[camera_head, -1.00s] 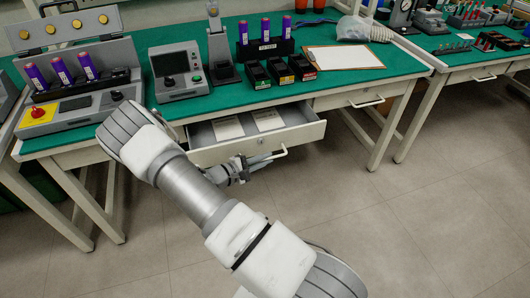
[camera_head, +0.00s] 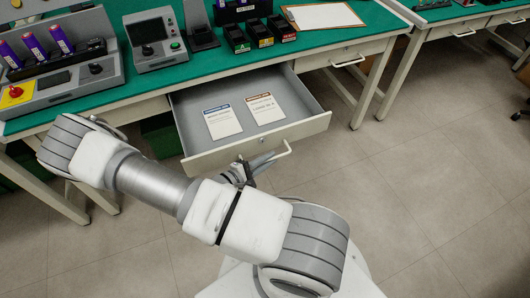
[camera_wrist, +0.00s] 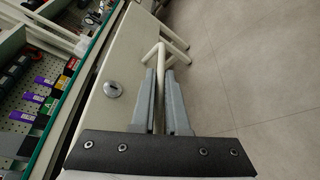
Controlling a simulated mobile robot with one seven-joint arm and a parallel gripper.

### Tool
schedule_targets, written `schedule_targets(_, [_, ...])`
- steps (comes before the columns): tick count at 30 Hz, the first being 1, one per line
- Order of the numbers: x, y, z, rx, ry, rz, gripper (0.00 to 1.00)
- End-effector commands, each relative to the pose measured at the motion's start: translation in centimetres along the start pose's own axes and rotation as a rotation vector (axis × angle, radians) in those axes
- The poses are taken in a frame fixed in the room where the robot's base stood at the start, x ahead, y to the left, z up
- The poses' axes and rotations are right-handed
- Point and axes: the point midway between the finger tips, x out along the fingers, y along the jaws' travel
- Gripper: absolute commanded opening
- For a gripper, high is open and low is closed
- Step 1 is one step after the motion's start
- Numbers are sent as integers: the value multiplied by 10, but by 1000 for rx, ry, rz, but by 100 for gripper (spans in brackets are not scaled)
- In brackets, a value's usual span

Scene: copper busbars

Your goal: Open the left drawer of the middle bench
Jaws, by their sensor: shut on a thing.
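The left drawer (camera_head: 255,139) of the middle bench (camera_head: 215,62) is pulled well out, with its interior in view. Two printed cards, one with a blue header (camera_head: 222,121) and one with a brown header (camera_head: 265,109), lie flat inside it. My gripper (camera_wrist: 163,75) is shut on the drawer's handle (camera_wrist: 163,50), with one finger on each side of the bar. In the head view the handle (camera_head: 284,156) shows at the drawer front, partly hidden by my gripper. A round lock (camera_wrist: 113,89) sits on the drawer front in the wrist view.
The right drawer of the bench has its own handle (camera_head: 349,61) and is closed. A grey device (camera_head: 153,40), battery holders (camera_head: 260,33) and a clipboard (camera_head: 323,15) stand on the green top. The floor (camera_head: 430,180) at right is clear.

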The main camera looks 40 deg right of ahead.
Motion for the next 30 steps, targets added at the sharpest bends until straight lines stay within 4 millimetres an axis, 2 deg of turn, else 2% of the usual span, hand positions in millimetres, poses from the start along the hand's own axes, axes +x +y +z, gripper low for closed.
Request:
schedule_targets(10, [-1,0,0,0,2,1,0])
schedule_targets(11, [-1,0,0,0,2,1,16])
schedule_targets(15, [-1,0,0,0,1,1,41])
schedule_targets(30, [-5,0,0,0,3,0,42])
